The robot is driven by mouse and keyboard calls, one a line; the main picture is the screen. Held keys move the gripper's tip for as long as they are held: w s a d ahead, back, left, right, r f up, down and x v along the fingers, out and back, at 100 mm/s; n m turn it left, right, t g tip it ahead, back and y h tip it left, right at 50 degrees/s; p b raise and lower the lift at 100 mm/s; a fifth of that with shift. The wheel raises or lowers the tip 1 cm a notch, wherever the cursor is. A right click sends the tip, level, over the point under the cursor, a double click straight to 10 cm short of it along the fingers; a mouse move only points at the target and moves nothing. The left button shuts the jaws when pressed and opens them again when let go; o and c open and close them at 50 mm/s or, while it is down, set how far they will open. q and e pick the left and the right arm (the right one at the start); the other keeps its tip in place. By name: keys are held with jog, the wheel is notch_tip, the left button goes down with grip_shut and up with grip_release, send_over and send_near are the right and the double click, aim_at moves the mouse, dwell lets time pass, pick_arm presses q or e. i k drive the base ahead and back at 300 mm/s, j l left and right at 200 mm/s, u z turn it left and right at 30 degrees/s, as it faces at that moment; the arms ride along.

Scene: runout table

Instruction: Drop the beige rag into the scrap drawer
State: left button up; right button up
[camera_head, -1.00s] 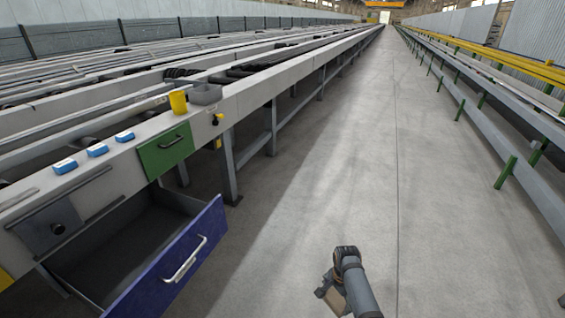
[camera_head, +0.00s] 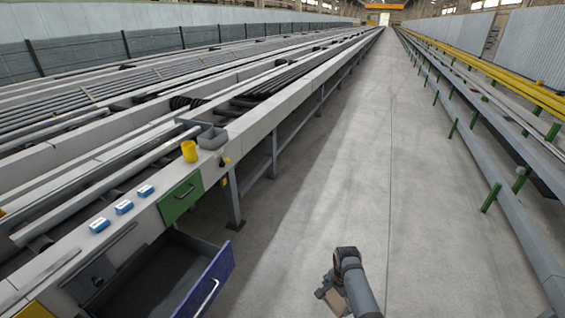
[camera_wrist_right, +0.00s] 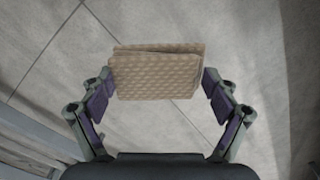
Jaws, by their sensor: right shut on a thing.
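The beige rag (camera_wrist_right: 155,75) is a folded, textured cloth held between the two fingers of my right gripper (camera_wrist_right: 156,92) in the right wrist view. In the head view my right gripper (camera_head: 328,290) is at the bottom, over the floor, to the right of the table, with a small part of the rag (camera_head: 335,300) showing. The open drawer with the blue front (camera_head: 208,290) is at the lower left. Its dark inside (camera_head: 160,283) looks empty where it shows, and its near part is cut off by the frame. My left gripper is not in view.
A shut green drawer (camera_head: 181,198) is beyond the open one. The concrete floor (camera_head: 330,190) between table and right-hand rails is clear.

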aim_at(180, 297)
jog(key=i+j+u, duration=0.2)
jog(key=j+u, duration=0.15)
jog(key=j, duration=0.15)
jog(key=i+j+u, duration=0.3)
jog(key=j, duration=0.2)
jog(key=i+j+u, duration=0.2)
jog(key=j+u, duration=0.15)
